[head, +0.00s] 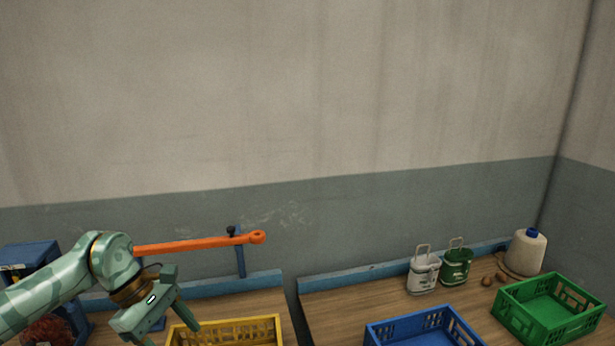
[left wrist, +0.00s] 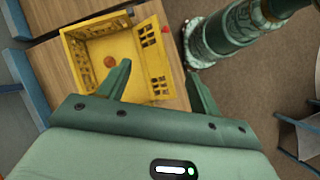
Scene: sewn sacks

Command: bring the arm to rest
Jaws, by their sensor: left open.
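My left arm comes in from the left in the head view. Its gripper (head: 172,328) is open and points down beside the left end of a yellow crate (head: 272,322). In the left wrist view the two fingers of the left gripper (left wrist: 157,72) stand apart with nothing between them. They overlap the view of the yellow crate (left wrist: 84,75), which holds a small round brown thing (left wrist: 110,62). Whether the fingers touch the crate cannot be told. My right gripper is not in view.
An orange bar (head: 200,243) on a blue post (head: 240,262) stands behind the arm. The right table holds a blue crate (head: 400,328), a green crate (head: 520,318), a white container (head: 423,275), a green container (head: 457,267) and a blue-capped jug (head: 526,252). A gap separates the tables.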

